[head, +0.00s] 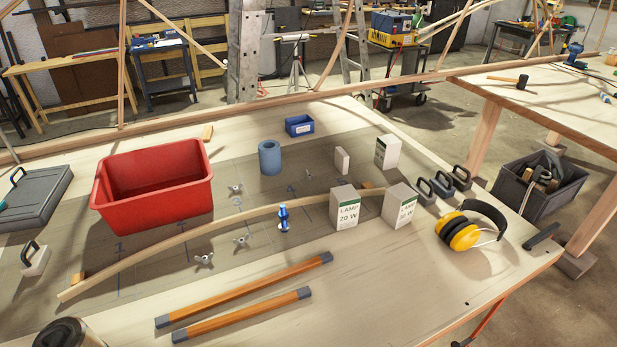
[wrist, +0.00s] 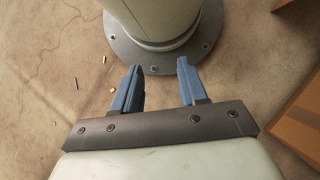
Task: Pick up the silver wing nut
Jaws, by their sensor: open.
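Several small wing nuts lie on the table's grey area in the head view. One silver wing nut (head: 204,260) is in front of the bent lath, and another wing nut (head: 241,241) is a little behind and right of it. A third wing nut (head: 235,188) is behind the lath, right of the red bin. A smaller one (head: 307,174) lies farther right. Exact metal shades are hard to tell. My gripper (wrist: 160,65) shows only in the wrist view, open and empty above the concrete floor by my base, away from the wing nuts.
The bent wooden lath (head: 180,236) arcs across the table. A red bin (head: 155,190), blue cylinder (head: 269,158), blue clamp-like piece (head: 283,217), lamp boxes (head: 345,208) and yellow earmuffs (head: 462,233) stand around. Two wooden bars (head: 245,290) lie in front.

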